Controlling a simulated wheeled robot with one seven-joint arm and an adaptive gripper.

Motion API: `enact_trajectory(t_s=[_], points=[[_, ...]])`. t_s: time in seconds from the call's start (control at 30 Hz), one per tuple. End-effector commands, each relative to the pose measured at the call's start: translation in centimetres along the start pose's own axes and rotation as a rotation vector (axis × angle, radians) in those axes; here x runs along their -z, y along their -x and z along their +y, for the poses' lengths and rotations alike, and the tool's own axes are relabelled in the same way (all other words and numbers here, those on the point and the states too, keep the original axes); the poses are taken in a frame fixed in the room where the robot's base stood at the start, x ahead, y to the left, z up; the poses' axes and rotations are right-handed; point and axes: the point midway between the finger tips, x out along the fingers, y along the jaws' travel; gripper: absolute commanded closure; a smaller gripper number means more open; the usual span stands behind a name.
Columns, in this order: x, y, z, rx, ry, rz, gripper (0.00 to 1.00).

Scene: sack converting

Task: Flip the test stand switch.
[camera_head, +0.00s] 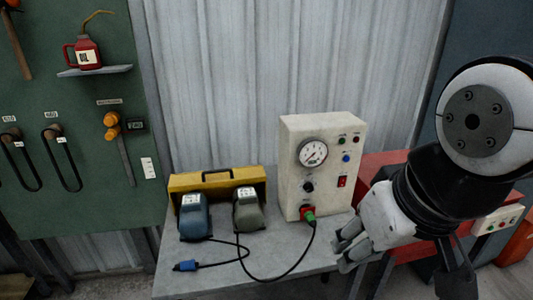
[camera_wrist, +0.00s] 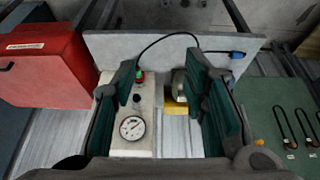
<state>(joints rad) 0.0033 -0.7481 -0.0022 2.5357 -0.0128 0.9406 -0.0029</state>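The test stand (camera_head: 290,165) is a cream box standing upright on the grey table. Its front has a round gauge (camera_head: 313,153), a black knob (camera_head: 308,187), small coloured buttons and a red switch (camera_head: 341,182) at the lower right. I cannot tell the switch's position. In the wrist view the stand (camera_wrist: 143,145) appears upside down with its gauge (camera_wrist: 131,127); the switch does not show there, and the left finger covers part of the panel. My gripper (camera_head: 345,245) is in front of the stand, low and to the right, apart from it. Its fingers (camera_wrist: 162,62) are spread and empty.
A green plug (camera_head: 310,216) sits at the stand's bottom socket, its black cable looping over the table (camera_head: 220,282). A blue motor (camera_head: 193,220), a grey-green motor (camera_head: 248,214) and a yellow toolbox (camera_head: 255,176) stand left. A red cabinet (camera_wrist: 45,65) stands beside the table.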

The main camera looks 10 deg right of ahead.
Motion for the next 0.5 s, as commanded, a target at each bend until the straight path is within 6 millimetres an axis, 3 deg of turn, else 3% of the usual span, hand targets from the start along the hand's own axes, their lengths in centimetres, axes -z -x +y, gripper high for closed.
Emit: enact_trajectory(t_s=[0.33,0.5], points=[[0.00,0.00,0.00,0.000,0.000,0.000,0.60],[0.26,-0.49,-0.23,0.024,-0.044,-0.007,0.96]])
